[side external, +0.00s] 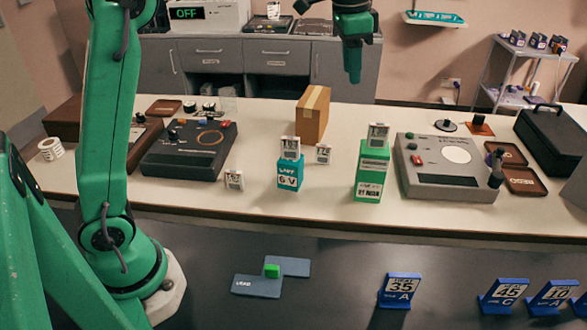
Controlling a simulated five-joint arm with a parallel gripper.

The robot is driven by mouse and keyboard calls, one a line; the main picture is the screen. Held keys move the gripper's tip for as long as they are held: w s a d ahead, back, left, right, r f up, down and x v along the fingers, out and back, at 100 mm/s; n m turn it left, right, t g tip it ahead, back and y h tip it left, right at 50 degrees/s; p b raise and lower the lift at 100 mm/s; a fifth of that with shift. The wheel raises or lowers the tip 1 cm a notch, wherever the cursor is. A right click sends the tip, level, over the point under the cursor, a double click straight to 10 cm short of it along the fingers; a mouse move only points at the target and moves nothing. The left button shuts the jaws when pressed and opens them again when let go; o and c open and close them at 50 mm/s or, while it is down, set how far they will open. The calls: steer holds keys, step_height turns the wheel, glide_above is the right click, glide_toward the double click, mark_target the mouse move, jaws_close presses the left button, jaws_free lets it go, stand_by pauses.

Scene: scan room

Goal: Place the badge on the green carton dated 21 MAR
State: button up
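A tall green carton (373,173) stands upright on the cream bench, right of centre; its lower label appears to read 21 MAR. A small grey-and-white badge (378,136) stands on top of it. Similar badges are on the teal carton (289,173) marked 6 V, on the bench beside it (323,154), and on the bench to its left (234,180). My gripper (354,76) points down, high above the bench and apart from the green carton and its badge. Its fingers overlap from this side, so their opening is unclear; nothing shows in them.
A brown box (312,114) stands behind the cartons. A dark instrument (188,150) lies left, a grey instrument (446,166) right. A black case (553,140) stands far right. Blue numbered stands (400,290) are in front, below the bench edge. Bare bench lies between the two cartons.

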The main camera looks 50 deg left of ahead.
steer(key=s+a+n+t, duration=0.2)
steer(key=s+a+n, duration=0.15)
steer(key=s, duration=0.95)
steer(key=s+a+f+n+t, duration=0.2)
steer(key=s+f+n, duration=0.1)
steer(key=s+f, duration=0.7)
steer(key=s, duration=0.3)
steer(key=shift+a, duration=0.15)
